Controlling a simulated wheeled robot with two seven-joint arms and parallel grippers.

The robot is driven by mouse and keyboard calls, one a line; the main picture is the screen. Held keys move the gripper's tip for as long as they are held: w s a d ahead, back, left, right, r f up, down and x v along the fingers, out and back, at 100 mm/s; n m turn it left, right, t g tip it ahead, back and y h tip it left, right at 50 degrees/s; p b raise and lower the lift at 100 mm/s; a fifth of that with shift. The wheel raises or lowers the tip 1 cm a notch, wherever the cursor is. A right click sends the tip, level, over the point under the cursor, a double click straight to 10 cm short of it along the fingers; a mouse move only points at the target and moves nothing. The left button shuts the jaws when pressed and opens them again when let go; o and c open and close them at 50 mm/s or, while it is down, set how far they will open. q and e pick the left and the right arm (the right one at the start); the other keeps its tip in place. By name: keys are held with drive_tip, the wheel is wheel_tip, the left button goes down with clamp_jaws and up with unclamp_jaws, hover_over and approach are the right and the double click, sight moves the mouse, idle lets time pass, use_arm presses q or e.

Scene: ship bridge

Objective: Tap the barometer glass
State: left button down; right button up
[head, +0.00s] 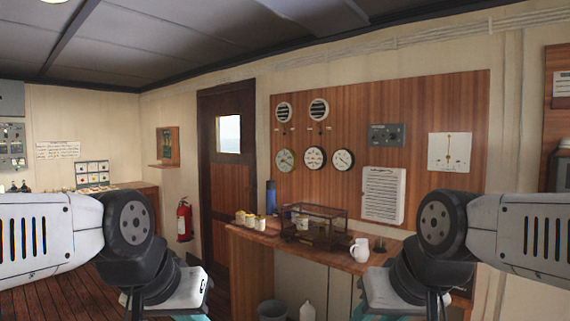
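Three round dials hang in a row on the wood wall panel: a grey-green left dial (286,160), a white middle dial (315,158) with some red on its face, and a white right dial (343,159). Their faces are too small to read, so I cannot tell which one is the barometer. My two arms come in from the left and right edges and bend down at the bottom of the view. No part of my arms touches the dials.
Below the dials a wooden counter (345,262) holds a glass case (318,222), a white mug (360,250), a blue flask (271,197) and small jars (249,219). A bucket (272,310) stands beneath. A door (228,180) and a red extinguisher (184,220) are left.

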clamp_jaws()
idle(1.8)
